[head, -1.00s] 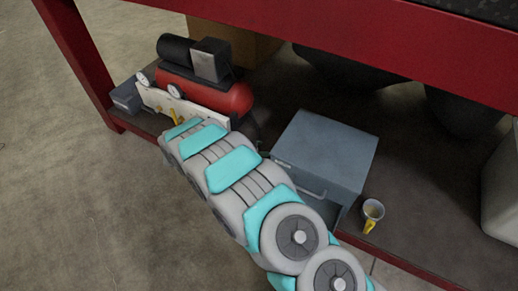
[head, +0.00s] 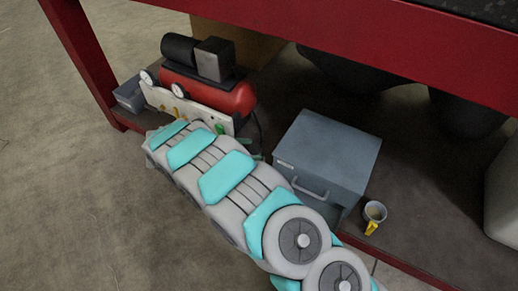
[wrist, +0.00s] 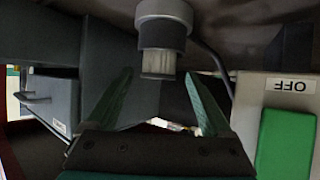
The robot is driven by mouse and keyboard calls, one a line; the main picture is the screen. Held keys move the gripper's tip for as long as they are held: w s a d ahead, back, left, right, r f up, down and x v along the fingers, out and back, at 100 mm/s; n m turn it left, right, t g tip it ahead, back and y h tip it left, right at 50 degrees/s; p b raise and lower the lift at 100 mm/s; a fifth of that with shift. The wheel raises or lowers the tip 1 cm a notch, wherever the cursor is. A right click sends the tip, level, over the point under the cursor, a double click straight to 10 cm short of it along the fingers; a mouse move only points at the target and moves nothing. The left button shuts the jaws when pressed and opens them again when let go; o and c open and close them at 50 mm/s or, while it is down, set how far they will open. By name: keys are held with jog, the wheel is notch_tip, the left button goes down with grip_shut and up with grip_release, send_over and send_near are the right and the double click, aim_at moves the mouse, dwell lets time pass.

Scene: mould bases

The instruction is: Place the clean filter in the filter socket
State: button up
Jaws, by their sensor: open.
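In the wrist view, my gripper (wrist: 159,74) is open, with its two green fingers spread and nothing visibly clamped between them. A filter-like part (wrist: 160,62), with a pale pleated end and a grey and dark round body, lies just ahead, between the fingertips in the picture. I cannot tell whether it is the clean filter or whether it sits in a socket. In the head view, my arm hides most of my gripper, beside the front panel (head: 165,99) of the red compressor (head: 205,91). No filter or socket can be made out there.
A grey cabinet with a handle (head: 328,150) stands right of my arm. A red bench beam (head: 350,32) runs overhead. In the wrist view, a panel with an OFF label (wrist: 291,85) and green button (wrist: 287,145) is close on the right.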

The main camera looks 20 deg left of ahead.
jog(key=v, duration=0.6)
jog(key=shift+s+a, duration=0.15)
jog(key=shift+s, duration=0.05)
jog(key=shift+r, duration=0.1)
